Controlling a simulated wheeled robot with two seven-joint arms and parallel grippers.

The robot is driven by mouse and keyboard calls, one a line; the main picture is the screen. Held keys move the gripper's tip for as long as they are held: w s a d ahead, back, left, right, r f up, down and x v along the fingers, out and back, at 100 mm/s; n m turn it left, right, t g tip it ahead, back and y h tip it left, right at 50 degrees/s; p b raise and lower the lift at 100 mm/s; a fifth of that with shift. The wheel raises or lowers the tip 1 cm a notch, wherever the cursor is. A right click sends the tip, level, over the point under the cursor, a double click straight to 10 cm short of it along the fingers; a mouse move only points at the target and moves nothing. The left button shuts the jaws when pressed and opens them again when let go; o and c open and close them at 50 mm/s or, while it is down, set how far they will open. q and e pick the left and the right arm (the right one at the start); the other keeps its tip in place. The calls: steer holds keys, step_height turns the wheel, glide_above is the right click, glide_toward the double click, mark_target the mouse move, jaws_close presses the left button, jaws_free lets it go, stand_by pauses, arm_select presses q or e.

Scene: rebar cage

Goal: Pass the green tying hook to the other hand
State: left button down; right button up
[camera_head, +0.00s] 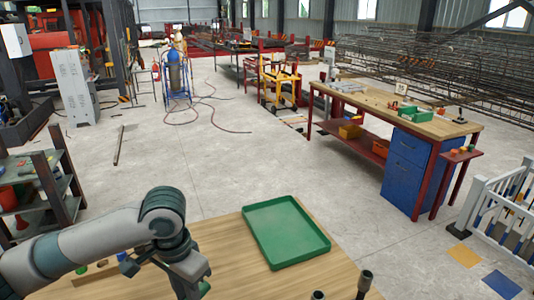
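My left arm reaches in from the left over the wooden table (228,247). My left gripper (190,284) points down at the table's near left part, and its fingertips are cut off or hidden at the bottom edge. A small bit of green (205,287) shows right beside the gripper; it may be part of the green tying hook, but its shape is hidden. I cannot tell whether the fingers are closed on it. Another small green item (82,269) lies on the table behind my arm. My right gripper is not in view.
An empty green tray (285,232) lies on the table right of my gripper. Two dark upright cylinders (364,284) (318,295) stand at the near edge. A small blue item (122,257) is by my arm. Bare wood lies between gripper and tray.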

arm_select(q)
steer(key=s+a+n, duration=0.1)
steer(key=n, duration=0.1)
steer(key=s+a+f+n+b, duration=0.1)
steer(key=n, duration=0.1)
steer(key=s+a+f+n+b, duration=0.1)
steer(key=s+n, duration=0.1)
steer(key=shift+a, duration=0.2)
steer(key=shift+s+r, duration=0.1)
stand_by(0.5)
steer(key=w+d+r+m, duration=0.1)
steer(key=w+d, duration=0.3)
steer(key=d, duration=0.9)
steer(key=w+d+r, duration=0.3)
steer(key=w+d, duration=0.2)
steer(key=d, duration=0.7)
steer(key=shift+w+d+m, duration=0.15)
steer(key=shift+d+m, duration=0.2)
steer(key=shift+m, duration=0.05)
steer(key=shift+r, duration=0.1)
